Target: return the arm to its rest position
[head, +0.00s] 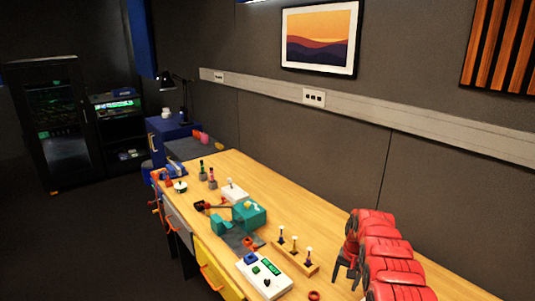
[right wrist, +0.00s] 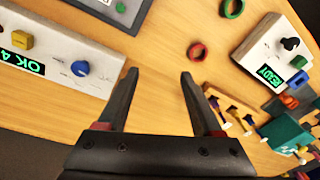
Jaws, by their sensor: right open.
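My right arm (head: 385,255), red, reaches over the right part of the wooden table. Its dark gripper (head: 346,276) hangs above the tabletop, to the right of the wooden peg rack. In the right wrist view the gripper (right wrist: 159,73) has its two black fingers spread apart, with only bare wood between them. Its fingertips touch nothing that I can see. My left gripper is not in view.
A white panel reading READY (head: 264,276) stands near the table's front edge, by a peg rack (head: 295,259) and a teal machine (head: 248,215). A red ring (right wrist: 197,51) lies beyond the fingers. A white panel with a blue knob (right wrist: 60,60) is at left.

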